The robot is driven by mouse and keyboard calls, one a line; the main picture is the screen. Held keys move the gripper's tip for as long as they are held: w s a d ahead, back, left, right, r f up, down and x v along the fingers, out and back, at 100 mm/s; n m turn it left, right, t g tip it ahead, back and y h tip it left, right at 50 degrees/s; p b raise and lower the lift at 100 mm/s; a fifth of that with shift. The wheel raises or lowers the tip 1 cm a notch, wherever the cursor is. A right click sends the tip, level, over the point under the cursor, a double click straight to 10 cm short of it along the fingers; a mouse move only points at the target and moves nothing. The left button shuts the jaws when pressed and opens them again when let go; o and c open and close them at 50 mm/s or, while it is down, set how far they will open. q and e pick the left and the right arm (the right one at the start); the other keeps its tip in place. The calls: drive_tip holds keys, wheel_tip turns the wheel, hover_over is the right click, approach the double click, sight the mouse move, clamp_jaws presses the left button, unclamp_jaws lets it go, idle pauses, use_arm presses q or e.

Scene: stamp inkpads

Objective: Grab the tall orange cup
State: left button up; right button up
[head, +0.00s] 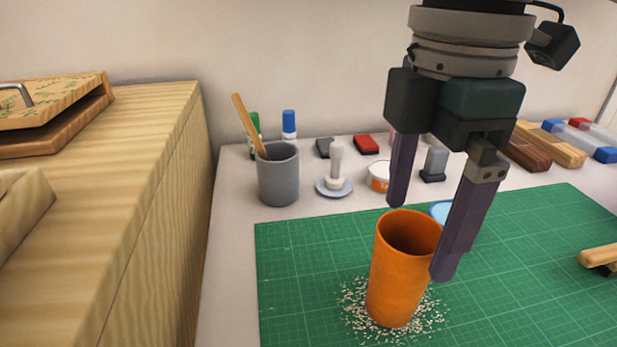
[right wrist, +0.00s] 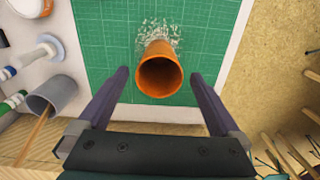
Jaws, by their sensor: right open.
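The tall orange cup (head: 396,272) stands upright and open-topped on the green cutting mat (head: 290,262), with pale crumbs scattered around its base. In the right wrist view the cup (right wrist: 159,76) is centred ahead of the fingers. My right gripper (head: 420,240) is open and points down, with one finger behind the cup's rim and the other in front at its right side. In the right wrist view the two fingers (right wrist: 160,90) are spread wide to either side of the cup, with gaps between. My left gripper is out of view.
A grey cup (head: 279,177) with a wooden stick stands at the mat's back left. A white stamp on a saucer (head: 334,189), an orange-white tin (head: 379,178) and inkpads line the back. A wooden cabinet (head: 150,180) fills the left. The mat's right is mostly clear.

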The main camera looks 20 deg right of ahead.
sight(406, 240)
wheel_tip(406, 240, down, 5)
drive_tip(key=shift+a+f+b, duration=0.15)
drive_tip(key=shift+f+b, duration=0.05)
drive_tip(key=shift+b, duration=0.85)
drive_tip(key=shift+c, duration=0.4)
drive_tip(key=c, duration=1.2)
